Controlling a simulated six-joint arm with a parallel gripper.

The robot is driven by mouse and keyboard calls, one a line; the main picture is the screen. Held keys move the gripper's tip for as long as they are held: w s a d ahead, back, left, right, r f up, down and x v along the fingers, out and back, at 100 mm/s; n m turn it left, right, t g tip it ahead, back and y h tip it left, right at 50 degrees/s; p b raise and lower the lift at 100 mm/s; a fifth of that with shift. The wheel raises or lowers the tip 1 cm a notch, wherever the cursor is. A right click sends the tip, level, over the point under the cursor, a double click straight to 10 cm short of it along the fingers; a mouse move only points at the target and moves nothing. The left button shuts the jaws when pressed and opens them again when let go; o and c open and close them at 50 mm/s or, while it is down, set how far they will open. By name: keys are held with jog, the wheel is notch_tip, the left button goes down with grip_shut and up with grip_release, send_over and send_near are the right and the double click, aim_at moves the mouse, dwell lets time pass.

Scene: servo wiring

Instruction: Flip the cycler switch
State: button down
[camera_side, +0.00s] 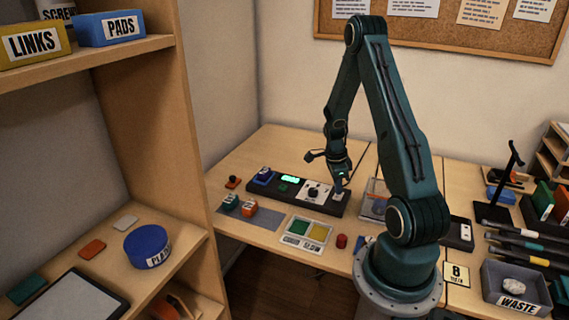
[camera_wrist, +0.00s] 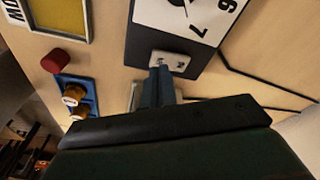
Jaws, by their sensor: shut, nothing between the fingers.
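The cycler is a long black box (camera_side: 270,191) on the wooden table in the side view, with a lit green display and a white dial panel (camera_side: 314,193). At its right end is a small pale switch plate (camera_side: 337,197), which also shows in the wrist view (camera_wrist: 181,63) below the dial panel. My gripper (camera_side: 340,188) is shut and empty, pointing down at this end. In the wrist view its fingertips (camera_wrist: 160,73) overlap the plate's near edge. They hide part of the plate, so I cannot tell whether they touch the switch or which way it is set.
A blue holder (camera_wrist: 77,96) with orange-brown pieces is nearby. A waste bin (camera_side: 516,288) stands at far right.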

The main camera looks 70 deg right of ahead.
aim_at(335, 197)
jog(key=shift+f, duration=0.9)
dwell(0.9)
jog(key=shift+r, duration=3.55)
jog(key=w+a+r+n+t+h, duration=0.15)
jog(key=w+a+r+n, duration=0.25)
jog(key=a+r+n, duration=0.4)
jog(key=w+a+r+n+t, duration=0.25)
jog(key=a+r+n, duration=0.35)
jog(key=a+r, duration=0.4)
jog(key=s+a+r+n+t+y, duration=0.1)
jog(key=s+a+r+n, duration=0.3)
jog(key=a+n, duration=0.4)
jog(key=s+a+r+n+t+y, duration=0.1)
jog(key=s+a+r+n, duration=0.3)
jog(key=a+n, duration=0.4)
jog(key=shift+s+a+t, duration=0.4)
jog(key=shift+s+t, duration=0.2)
jog(key=shift+s, duration=0.3)
